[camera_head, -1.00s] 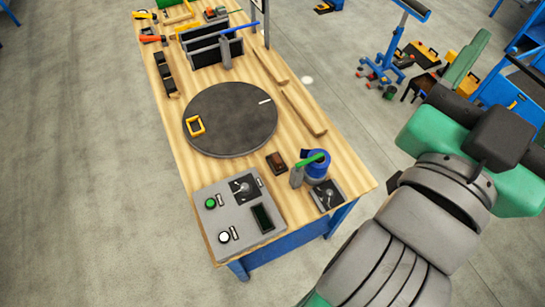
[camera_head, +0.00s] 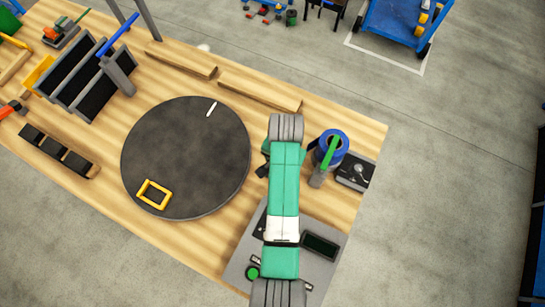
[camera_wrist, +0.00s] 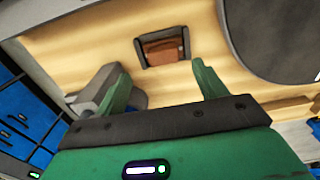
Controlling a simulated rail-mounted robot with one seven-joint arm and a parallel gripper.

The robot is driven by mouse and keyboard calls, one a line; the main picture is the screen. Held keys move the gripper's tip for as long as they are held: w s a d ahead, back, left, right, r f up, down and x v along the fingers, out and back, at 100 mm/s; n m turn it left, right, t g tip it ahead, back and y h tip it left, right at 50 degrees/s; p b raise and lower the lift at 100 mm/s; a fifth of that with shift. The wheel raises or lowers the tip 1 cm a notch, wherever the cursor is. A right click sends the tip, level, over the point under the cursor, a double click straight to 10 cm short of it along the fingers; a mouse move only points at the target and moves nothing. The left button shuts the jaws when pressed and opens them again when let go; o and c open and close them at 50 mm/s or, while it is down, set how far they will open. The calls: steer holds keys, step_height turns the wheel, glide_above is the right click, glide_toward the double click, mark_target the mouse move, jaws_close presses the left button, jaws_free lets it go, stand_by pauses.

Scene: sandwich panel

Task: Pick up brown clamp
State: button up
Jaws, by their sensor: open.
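The brown clamp (camera_wrist: 163,48), a small brown block in a dark frame, lies on the wooden table in the wrist view. It shows just beyond my fingertips and between their lines. My gripper (camera_wrist: 161,70) is open and empty, with its two green fingers spread wide. The fingers are apart from the clamp. In the head view my green and grey arm reaches over the table's right part and hides the clamp and my fingers.
A round dark turntable (camera_head: 190,150) with a yellow frame (camera_head: 154,194) lies left of my arm. A blue cylinder (camera_head: 333,146) with a green-handled tool stands close on the right. A grey control panel (camera_head: 325,268) lies partly under my arm. Wooden bars (camera_head: 258,90) lie at the back.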

steer(key=f, duration=0.4)
steer(key=f+b, duration=0.1)
steer(key=f, duration=0.2)
steer(key=shift+w+a, duration=0.15)
steer(key=shift+w, duration=0.1)
steer(key=c, duration=1.1)
step_height(320, 180, up, 15)
steer(key=p, duration=0.7)
